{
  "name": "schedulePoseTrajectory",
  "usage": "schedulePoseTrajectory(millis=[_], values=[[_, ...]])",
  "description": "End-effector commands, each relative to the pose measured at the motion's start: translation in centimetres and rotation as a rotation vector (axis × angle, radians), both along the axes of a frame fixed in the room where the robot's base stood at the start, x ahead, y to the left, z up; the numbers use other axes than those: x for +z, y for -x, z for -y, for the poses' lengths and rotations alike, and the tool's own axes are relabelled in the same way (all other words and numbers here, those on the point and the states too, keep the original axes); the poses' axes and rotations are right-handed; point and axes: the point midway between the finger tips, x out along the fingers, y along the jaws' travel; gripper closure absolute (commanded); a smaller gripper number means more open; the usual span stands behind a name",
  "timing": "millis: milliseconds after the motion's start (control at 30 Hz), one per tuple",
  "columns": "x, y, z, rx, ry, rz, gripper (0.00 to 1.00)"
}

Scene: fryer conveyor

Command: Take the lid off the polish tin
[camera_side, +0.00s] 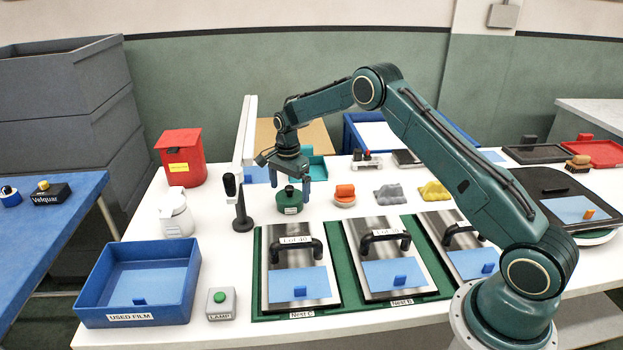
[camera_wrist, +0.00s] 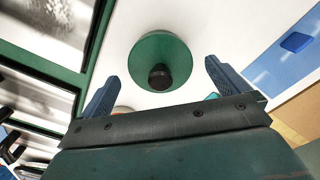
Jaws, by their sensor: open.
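The polish tin (camera_side: 289,202) is a small round green tin with a pale label on its front, upright on the white table. Its green lid (camera_wrist: 150,47) with a dark round knob (camera_wrist: 160,77) shows in the wrist view. The lid appears seated on the tin. My gripper (camera_side: 291,184) is open, pointing down over the tin. In the wrist view its two blue fingers (camera_wrist: 163,86) stand wide apart, on either side of the knob's line, with nothing between them. Whether the fingertips reach below the knob's top, I cannot tell.
A black stand (camera_side: 242,222) with a tall white post is just left of the tin. An orange-topped round item (camera_side: 345,196) sits to the right. In front is the green nest tray (camera_side: 256,300) with metal plates. Free white table lies between stand and red bin (camera_side: 181,158).

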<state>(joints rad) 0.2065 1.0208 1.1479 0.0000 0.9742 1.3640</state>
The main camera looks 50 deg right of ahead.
Motion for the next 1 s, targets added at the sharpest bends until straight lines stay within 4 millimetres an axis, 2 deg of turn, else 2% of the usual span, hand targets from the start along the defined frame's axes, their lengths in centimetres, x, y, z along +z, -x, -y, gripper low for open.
schedulePoseTrajectory(millis=[100, 567, 600, 800, 833, 1000], values=[[-0.57, 0.01, 0.0, 0.0, 0.0, 0.0, 0.0], [-0.56, 0.0, 0.01, 0.0, 0.0, 0.0, 0.0], [-0.55, 0.0, 0.01, 0.0, 0.0, 0.0, 0.02], [-0.54, 0.0, 0.01, 0.0, 0.0, 0.0, 0.41], [-0.54, 0.0, 0.01, 0.0, 0.0, 0.0, 0.45], [-0.53, 0.0, 0.01, 0.0, 0.0, 0.001, 0.45]])
